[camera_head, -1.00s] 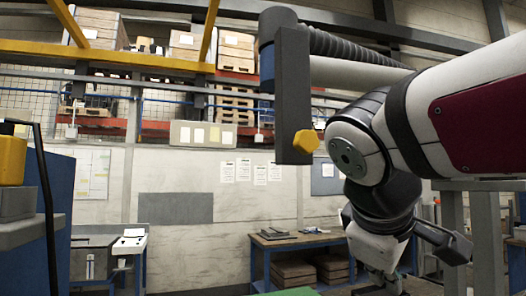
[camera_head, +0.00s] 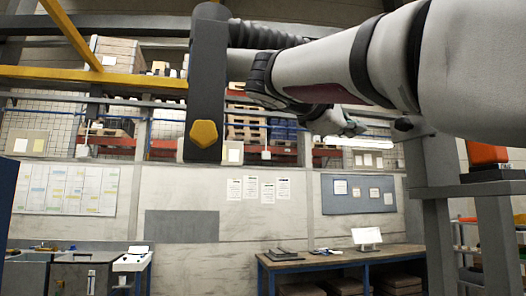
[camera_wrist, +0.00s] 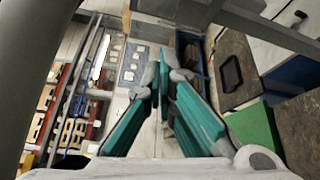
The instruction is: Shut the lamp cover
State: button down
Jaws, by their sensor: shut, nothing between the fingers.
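My gripper (camera_wrist: 163,62) shows in the wrist view with its teal fingers drawn together at the tips and nothing between them. In the head view my arm reaches in from the right, and its far end is partly hidden behind my own links. A dark grey upright piece with a yellow six-sided knob (camera_head: 204,134) hangs close by on the left, beside a ribbed black hose (camera_head: 268,36). My wrist is just right of this piece in the picture; I cannot tell whether they touch. I cannot make out the lamp cover for certain.
A workbench (camera_head: 340,256) with a small white screen (camera_head: 367,237) stands below at the back. A grey post frame (camera_head: 432,190) with an orange-topped box (camera_head: 486,152) is at the right. The wrist view shows a green block (camera_wrist: 256,134) at the lower right.

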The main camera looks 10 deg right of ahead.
jog(key=d+p, duration=0.2)
jog(key=d, duration=0.6)
jog(key=shift+w+r, duration=0.15)
jog(key=shift+w, duration=0.05)
